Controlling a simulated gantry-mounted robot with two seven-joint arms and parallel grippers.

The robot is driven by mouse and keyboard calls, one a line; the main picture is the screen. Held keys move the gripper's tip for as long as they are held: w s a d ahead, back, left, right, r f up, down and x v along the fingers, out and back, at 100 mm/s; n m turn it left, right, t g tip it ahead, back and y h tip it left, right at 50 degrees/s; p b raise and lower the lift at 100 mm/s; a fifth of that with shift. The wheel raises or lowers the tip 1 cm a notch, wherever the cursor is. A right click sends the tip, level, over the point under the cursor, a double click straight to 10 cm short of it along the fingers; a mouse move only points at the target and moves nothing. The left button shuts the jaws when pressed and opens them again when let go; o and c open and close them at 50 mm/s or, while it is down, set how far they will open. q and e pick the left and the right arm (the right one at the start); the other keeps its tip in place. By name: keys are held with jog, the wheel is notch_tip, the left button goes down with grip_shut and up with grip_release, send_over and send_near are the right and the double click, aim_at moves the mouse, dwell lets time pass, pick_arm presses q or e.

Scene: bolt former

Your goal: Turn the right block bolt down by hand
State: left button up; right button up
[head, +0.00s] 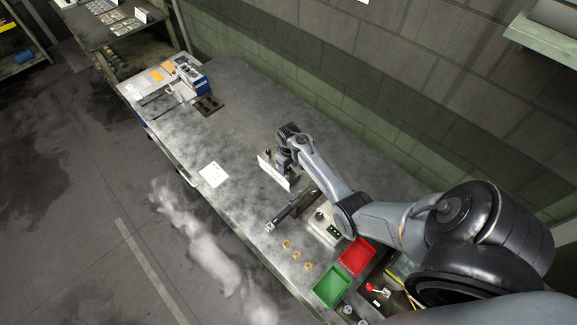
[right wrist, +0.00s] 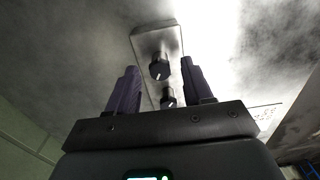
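In the right wrist view a pale, rounded block (right wrist: 148,40) carries two dark, knob-headed bolts. The larger-looking bolt (right wrist: 160,67) sits near the block's middle; the other bolt (right wrist: 168,98) is lower, partly behind the gripper body. I cannot tell which is the right one. My right gripper (right wrist: 159,72) is open, its two dark fingers apart with both bolts showing between them. I see no finger contact; depth is unclear. In the head view my right gripper (head: 285,161) is over the bench beside a white plate (head: 274,173), and the bolts cannot be made out. My left gripper is out of view.
On the bench (head: 230,125), a dark bar tool (head: 291,208), several brass pieces (head: 297,254), a green bin (head: 332,287) and a red bin (head: 357,256) lie near my right arm. A boxed machine (head: 187,76) stands at the far left end. The middle-left bench is mostly clear.

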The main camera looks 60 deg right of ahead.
grip_shut()
